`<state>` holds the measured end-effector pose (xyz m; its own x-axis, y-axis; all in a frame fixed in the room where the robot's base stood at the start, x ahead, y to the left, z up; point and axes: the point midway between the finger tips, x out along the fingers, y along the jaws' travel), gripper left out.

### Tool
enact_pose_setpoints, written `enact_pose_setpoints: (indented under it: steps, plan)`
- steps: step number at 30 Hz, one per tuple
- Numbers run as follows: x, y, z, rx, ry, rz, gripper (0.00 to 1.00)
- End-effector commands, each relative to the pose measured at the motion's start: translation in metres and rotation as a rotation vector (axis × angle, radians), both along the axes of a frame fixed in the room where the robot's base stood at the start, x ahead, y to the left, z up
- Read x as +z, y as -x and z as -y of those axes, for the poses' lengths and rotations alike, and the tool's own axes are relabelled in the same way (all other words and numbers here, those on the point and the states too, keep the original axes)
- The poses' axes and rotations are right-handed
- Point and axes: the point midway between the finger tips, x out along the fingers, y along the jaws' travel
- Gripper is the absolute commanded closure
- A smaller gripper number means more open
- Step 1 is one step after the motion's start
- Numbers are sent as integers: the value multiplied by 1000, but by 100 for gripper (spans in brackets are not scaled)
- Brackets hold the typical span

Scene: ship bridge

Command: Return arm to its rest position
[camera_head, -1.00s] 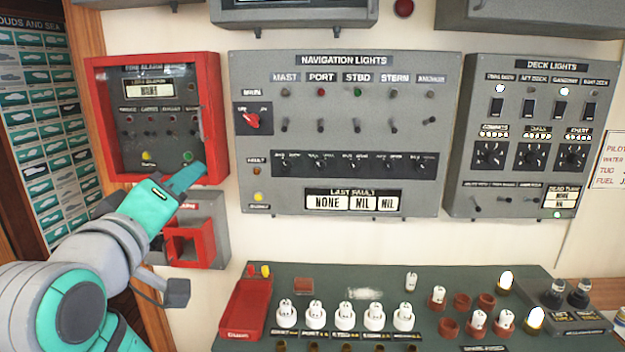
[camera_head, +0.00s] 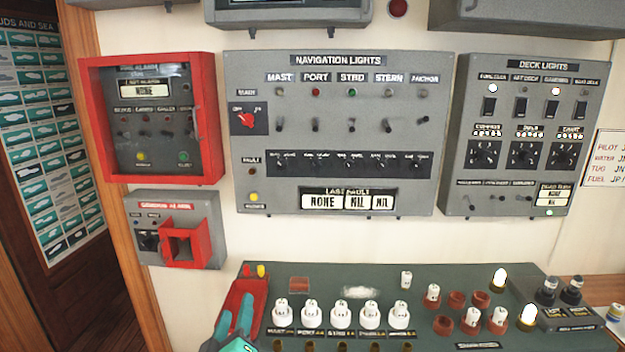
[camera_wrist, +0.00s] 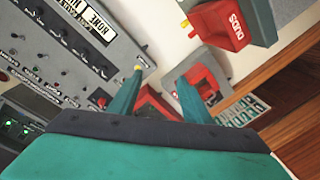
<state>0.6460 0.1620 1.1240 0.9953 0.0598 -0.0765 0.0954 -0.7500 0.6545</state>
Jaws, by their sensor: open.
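My gripper (camera_head: 236,312) shows at the bottom of the head view, its two teal fingers pointing up in front of the red tray (camera_head: 262,292). The fingers are apart with nothing between them. In the wrist view my gripper (camera_wrist: 158,85) also has its fingers spread and empty. Most of my arm is below the head view's lower edge and hidden.
The dark console holds white-capped lamps (camera_head: 340,314) and red-brown sockets (camera_head: 457,299). On the wall are the red fire alarm box (camera_head: 150,68), the general alarm box (camera_head: 205,203), the navigation lights panel (camera_head: 330,238) and the deck lights panel (camera_head: 530,65). Air before the wall is clear.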

Motion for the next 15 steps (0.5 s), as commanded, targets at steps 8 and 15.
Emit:
enact_pose_setpoints:
  steps: [8, 15]
  plan:
    - [-93, 35, 28, 15, -77, -46, 56]
    - [-157, 81, 42, 35, -163, -82, 56]
